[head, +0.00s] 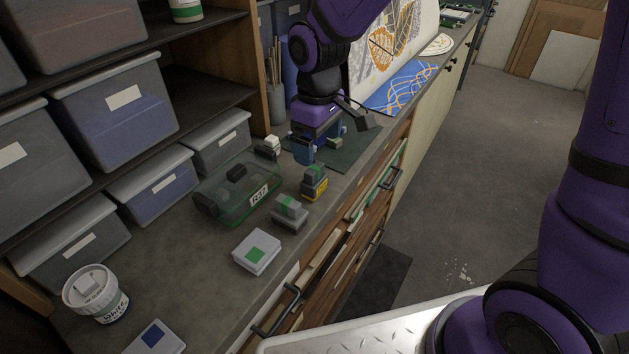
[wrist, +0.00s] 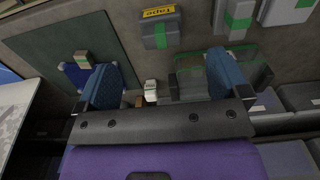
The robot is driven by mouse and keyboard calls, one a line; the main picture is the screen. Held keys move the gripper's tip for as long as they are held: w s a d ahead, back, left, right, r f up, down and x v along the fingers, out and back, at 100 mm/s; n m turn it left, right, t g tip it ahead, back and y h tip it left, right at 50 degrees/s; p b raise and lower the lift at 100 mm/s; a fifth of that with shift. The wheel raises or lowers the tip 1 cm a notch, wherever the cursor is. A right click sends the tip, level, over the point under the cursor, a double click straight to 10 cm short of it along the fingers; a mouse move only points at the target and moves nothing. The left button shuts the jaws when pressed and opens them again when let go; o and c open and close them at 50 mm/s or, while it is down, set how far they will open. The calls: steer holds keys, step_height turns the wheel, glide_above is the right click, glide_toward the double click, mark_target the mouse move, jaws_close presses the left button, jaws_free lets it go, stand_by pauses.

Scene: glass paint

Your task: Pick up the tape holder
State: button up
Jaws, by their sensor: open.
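The likely tape holder (head: 314,182) is a small grey block with a green band and a yellow base, standing on the counter just right of the clear green box. In the wrist view a grey, green-banded tape holder (wrist: 160,36) with a yellow "Tape" label shows at the top edge, outside the jaws. My gripper (head: 318,143) is open and points down over the counter, beyond the tape holder and apart from it. Its two blue fingers frame a gap in the wrist view (wrist: 163,80), with no object held. A small white object (wrist: 151,91) shows below, between the fingers.
A clear green lidded box (head: 232,195) sits left of the tape holder. Another grey-green block (head: 290,212) and a white box with a green square (head: 256,251) stand nearer. A dark green mat (head: 352,148) lies under my gripper. Shelved bins (head: 150,182) line the left.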

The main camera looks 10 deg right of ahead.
mark_target(314, 167)
step_height(314, 167, down, 5)
steer(key=shift+r, duration=0.1)
steer(key=shift+w+a+f, duration=0.15)
steer(key=shift+f, duration=1.15)
steer(key=shift+w+a+f, duration=0.1)
steer(key=shift+w+f, duration=0.05)
steer(key=shift+f, duration=1.1)
steer(key=c, duration=1)
steer(key=shift+c, duration=0.2)
steer(key=shift+r, duration=0.2)
